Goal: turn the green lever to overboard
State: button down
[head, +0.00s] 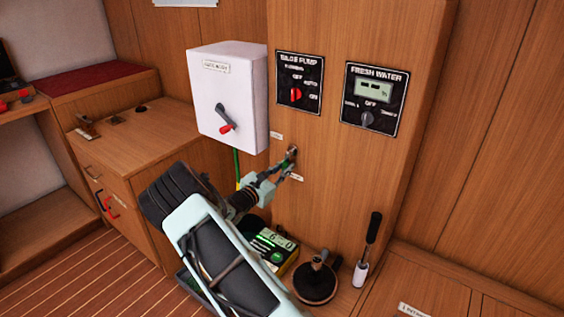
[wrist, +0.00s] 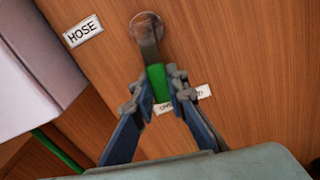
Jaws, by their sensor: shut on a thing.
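The green lever (wrist: 157,82) shows in the wrist view, with a metal shank rising to a round pivot (wrist: 147,28) on the wood panel. Its green grip points down in that view, close to a partly covered white label (wrist: 195,98). My gripper (wrist: 159,88) is shut on the green grip, one finger on each side. In the head view my gripper (head: 284,171) reaches the panel just below the metal pivot (head: 292,152); the green grip is mostly hidden there.
A white box (head: 228,95) with a red-tipped switch is up and left of the lever. The bilge pump panel (head: 300,82) and fresh water panel (head: 375,98) are above. A hand pump (head: 317,280) and a black-handled tool (head: 367,250) stand below right.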

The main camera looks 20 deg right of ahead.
jog(key=shift+s+d+n+p, duration=0.25)
jog(key=shift+s+n+p, duration=0.25)
jog(key=shift+n, duration=0.5)
jog(key=shift+f, duration=0.1)
jog(key=c, duration=1.9)
grip_release()
jog(key=v, duration=1.2)
jog(key=shift+w, duration=0.1)
